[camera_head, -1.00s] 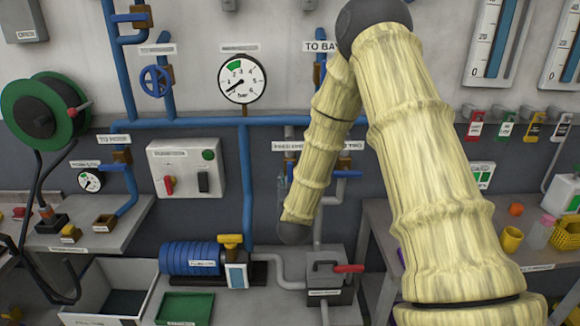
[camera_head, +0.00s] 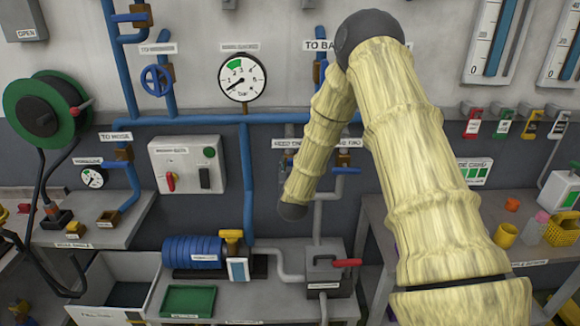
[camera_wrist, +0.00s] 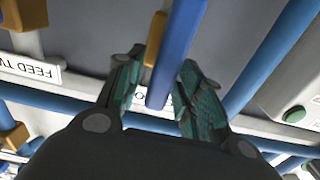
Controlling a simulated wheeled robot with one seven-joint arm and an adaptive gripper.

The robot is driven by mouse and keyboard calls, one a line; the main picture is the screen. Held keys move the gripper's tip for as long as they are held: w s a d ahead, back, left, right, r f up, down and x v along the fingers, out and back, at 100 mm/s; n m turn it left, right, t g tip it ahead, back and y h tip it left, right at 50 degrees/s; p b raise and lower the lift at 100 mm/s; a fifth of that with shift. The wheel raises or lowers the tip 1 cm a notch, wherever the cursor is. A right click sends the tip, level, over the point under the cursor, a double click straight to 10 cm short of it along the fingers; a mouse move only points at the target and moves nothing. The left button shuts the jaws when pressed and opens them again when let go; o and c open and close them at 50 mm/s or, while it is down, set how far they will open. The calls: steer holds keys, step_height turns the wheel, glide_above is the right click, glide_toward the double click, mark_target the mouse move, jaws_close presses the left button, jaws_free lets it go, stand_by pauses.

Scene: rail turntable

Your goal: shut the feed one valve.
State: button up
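In the wrist view a blue lever (camera_wrist: 177,45) runs between my gripper's two fingers (camera_wrist: 160,88), in front of a brass-coloured valve body (camera_wrist: 155,45). The fingers stand apart, one on each side of the lever, with gaps showing; I cannot tell whether either touches it. A label behind the fingers is mostly covered. The label starting "FEED T" (camera_wrist: 30,68) is at the left. The feed two lever (camera_head: 346,171) lies level, just to the right.
Blue pipes (camera_head: 200,121) run along the wall around the valves. A switch box (camera_head: 187,165) is to the left. Below are a blue motor (camera_head: 193,251) and a grey box with a red lever (camera_head: 328,275). The right bench (camera_head: 370,215) holds small containers.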

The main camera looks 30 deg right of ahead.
jaws_close()
steer(key=shift+f+b, duration=0.15)
steer(key=shift+b, duration=0.2)
steer(key=m+b, duration=0.2)
steer(key=b, duration=0.1)
steer(key=shift+s+d+f+m+b, duration=0.15)
steer(key=shift+d+f+m+b, duration=0.15)
steer(key=shift+m, duration=0.1)
steer(key=m+b, duration=0.5)
steer(key=b, duration=0.1)
steer(key=d+f+m+b, duration=0.1)
steer(key=m+b, duration=0.4)
steer(key=b, duration=0.1)
steer(key=s+f+m+b, duration=0.1)
steer(key=m+b, duration=0.4)
steer(key=b, duration=0.1)
steer(key=shift+d+b, duration=0.3)
steer(key=shift+d, duration=0.05)
